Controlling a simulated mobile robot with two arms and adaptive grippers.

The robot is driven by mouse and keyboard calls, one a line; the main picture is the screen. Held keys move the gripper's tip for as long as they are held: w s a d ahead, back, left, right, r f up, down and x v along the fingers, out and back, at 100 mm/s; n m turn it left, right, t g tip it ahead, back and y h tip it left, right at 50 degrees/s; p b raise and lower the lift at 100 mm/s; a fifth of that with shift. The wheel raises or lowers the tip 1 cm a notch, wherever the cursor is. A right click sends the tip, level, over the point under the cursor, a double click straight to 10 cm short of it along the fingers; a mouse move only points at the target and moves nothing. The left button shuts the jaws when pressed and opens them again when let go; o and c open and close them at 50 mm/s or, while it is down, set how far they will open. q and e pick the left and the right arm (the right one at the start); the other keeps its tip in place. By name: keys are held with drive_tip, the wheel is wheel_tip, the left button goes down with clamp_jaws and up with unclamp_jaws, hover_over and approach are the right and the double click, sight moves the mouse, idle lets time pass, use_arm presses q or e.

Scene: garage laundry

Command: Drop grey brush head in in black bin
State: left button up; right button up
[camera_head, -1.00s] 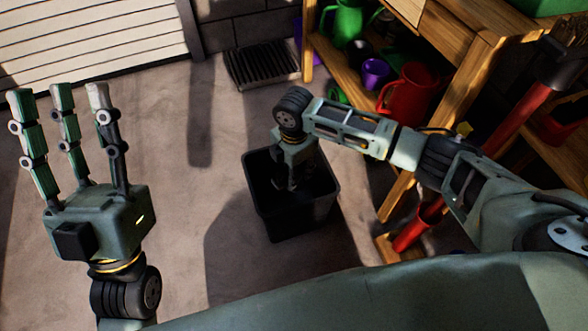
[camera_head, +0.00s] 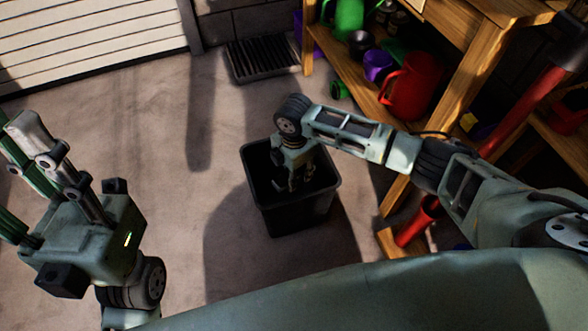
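The black bin (camera_head: 297,215) stands on the concrete floor in the middle of the head view, open at the top. My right gripper (camera_head: 291,183) points down into the bin's mouth, with its fingers inside the rim. The fingers are dark and small there, so I cannot tell whether they are open or shut. I do not make out the grey brush head; the bin's inside is in deep shadow and partly hidden by my gripper. My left gripper (camera_head: 22,180) is at the left edge, fingers up and spread apart, with nothing seen in it; part of it is cut off.
A wooden shelf (camera_head: 345,70) at the upper right holds a red jug (camera_head: 408,92), a purple cup (camera_head: 378,66) and a green can (camera_head: 347,18). A dark ridged tray (camera_head: 262,59) lies behind the bin. The floor left of the bin is clear.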

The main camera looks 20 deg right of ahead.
drive_tip(key=shift+f, duration=0.15)
drive_tip(key=o, duration=1.3)
